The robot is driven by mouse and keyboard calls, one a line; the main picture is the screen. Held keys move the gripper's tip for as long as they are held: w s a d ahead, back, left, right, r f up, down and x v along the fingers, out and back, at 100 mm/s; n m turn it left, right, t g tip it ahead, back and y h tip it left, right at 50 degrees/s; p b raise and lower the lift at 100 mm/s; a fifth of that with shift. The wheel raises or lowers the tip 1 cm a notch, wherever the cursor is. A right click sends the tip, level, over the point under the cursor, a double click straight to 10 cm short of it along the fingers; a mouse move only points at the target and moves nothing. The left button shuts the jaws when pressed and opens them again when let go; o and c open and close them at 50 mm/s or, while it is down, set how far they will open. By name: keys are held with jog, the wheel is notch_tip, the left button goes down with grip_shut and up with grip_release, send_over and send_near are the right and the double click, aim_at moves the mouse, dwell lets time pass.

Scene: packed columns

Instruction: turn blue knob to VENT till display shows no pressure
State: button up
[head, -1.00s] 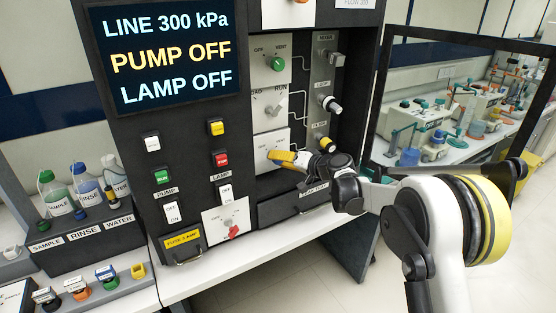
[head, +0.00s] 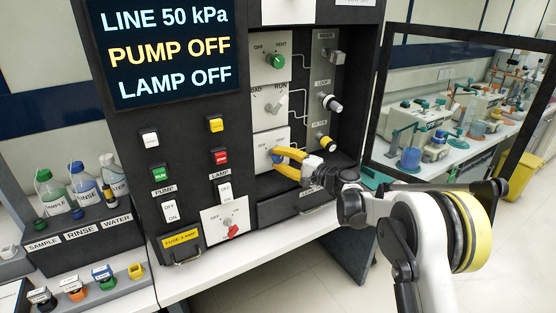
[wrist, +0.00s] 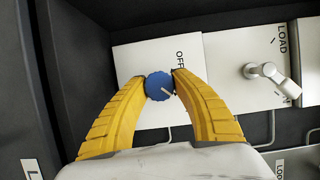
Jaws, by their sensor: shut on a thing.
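The blue knob (head: 276,159) sits on the lowest white plate of the column, with OFF and VENT lettering around it. My gripper (head: 283,160) is shut on it, one yellow finger on each side. In the wrist view the blue knob (wrist: 158,85) lies between the fingertips, and its white pointer line is turned to the lower right, away from the OFF label. The VENT label is hidden there behind the right finger. The display (head: 164,55) reads LINE 50 kPa, PUMP OFF, LAMP OFF.
A green knob (head: 275,61) and a grey LOAD/RUN lever (head: 276,102) are above on the same column. Several valve knobs stand on the grey strip to the right, the lowest yellow (head: 323,142). A black-framed screen (head: 455,110) stands further right.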

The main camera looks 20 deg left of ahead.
dwell(0.4)
jog(key=o, duration=1.2)
jog(key=v, duration=1.2)
